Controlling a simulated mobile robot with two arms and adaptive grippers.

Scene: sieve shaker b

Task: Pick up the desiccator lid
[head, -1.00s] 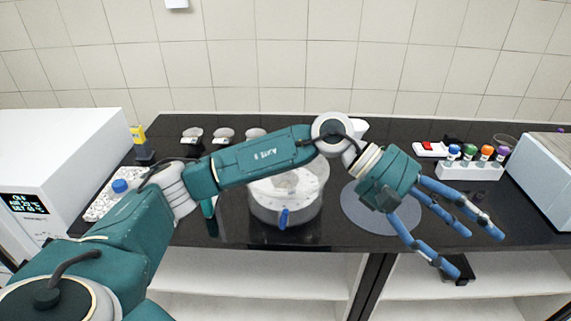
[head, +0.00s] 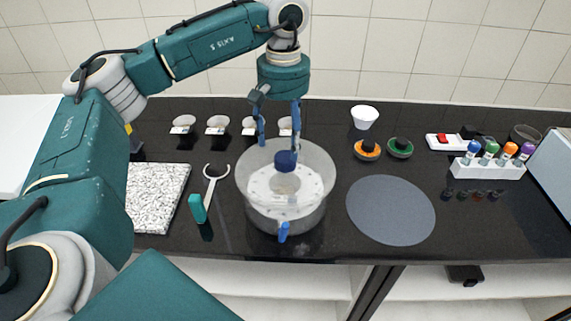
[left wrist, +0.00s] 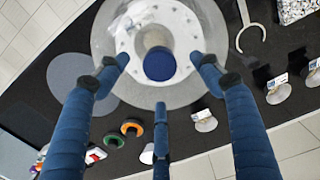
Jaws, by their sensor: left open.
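The desiccator (head: 262,208) stands on the black bench in the middle of the head view, a round clear vessel with a blue stopcock (head: 284,232) at its front. Its clear lid (head: 318,168) sits on top and has a dark blue knob (head: 286,160). In the left wrist view the knob (left wrist: 160,64) shows just beyond the fingertips, with the lid rim (left wrist: 190,97) around it. My left gripper (head: 279,140) points down above the lid, its blue fingers open around the space over the knob and holding nothing. My right gripper is not in view.
A grey round mat (head: 390,210) lies right of the desiccator. A speckled slab (head: 158,198) and a teal-handled tool (head: 198,208) lie left. Behind are a white cup (head: 364,117), orange (head: 367,149) and green rings (head: 400,147), and small dishes. A vial rack (head: 488,168) stands right.

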